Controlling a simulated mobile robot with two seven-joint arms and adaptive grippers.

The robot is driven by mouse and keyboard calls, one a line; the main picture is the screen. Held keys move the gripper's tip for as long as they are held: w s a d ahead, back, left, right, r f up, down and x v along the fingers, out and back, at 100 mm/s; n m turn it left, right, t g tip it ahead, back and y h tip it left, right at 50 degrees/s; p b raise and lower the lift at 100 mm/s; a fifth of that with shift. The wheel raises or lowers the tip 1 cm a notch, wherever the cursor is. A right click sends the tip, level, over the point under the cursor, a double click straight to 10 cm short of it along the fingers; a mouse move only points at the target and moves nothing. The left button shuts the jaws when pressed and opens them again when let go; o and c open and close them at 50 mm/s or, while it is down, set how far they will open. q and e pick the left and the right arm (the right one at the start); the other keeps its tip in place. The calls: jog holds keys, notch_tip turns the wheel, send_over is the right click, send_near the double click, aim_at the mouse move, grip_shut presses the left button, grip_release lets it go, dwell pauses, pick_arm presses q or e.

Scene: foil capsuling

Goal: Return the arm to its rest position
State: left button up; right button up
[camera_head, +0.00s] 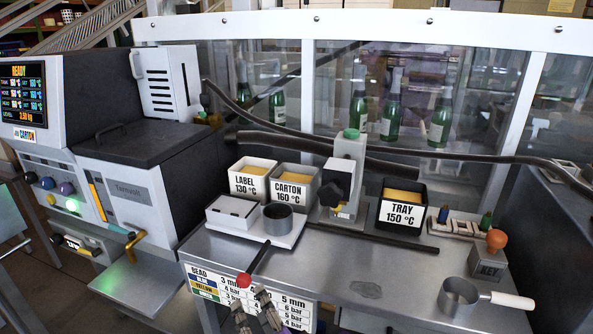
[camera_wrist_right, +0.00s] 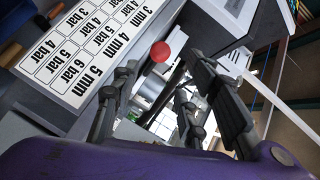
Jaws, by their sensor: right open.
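My right gripper (camera_head: 258,312) is at the bottom of the head view, in front of the bench's front edge. Its fingers are apart and nothing is between them. In the right wrist view the two fingers (camera_wrist_right: 158,98) stand spread, with a red ball knob (camera_wrist_right: 161,52) beyond the tips. In the head view this red knob (camera_head: 244,280) sits on a dark lever just above the gripper; they look close, and I cannot tell whether they touch. My left gripper is out of view.
A bead chart (camera_head: 215,285) hangs at the front. The Termvolt machine (camera_head: 135,195) stands left. Green bottles (camera_head: 392,105) stand behind glass.

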jog(key=s+d+f+n+g+h+p, duration=0.1)
jog(key=s+d+f+n+h+p, duration=0.2)
jog(key=s+d+f, duration=0.4)
jog(key=s+d+f+n+g+h+p, duration=0.1)
jog(key=s+d+f+n+g+p, duration=0.15)
jog(key=s+d+f+n, duration=0.55)
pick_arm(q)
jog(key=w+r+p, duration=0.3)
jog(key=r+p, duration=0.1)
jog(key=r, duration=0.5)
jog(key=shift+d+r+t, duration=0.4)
pick_arm(e)
jog(key=s+d+f+m+g+h, duration=0.2)
jog(key=s+d+f, duration=0.1)
jog(key=s+d, duration=1)
jog(key=s, duration=0.3)
jog(key=shift+s+f+h, duration=0.3)
jog(key=shift+f, duration=0.05)
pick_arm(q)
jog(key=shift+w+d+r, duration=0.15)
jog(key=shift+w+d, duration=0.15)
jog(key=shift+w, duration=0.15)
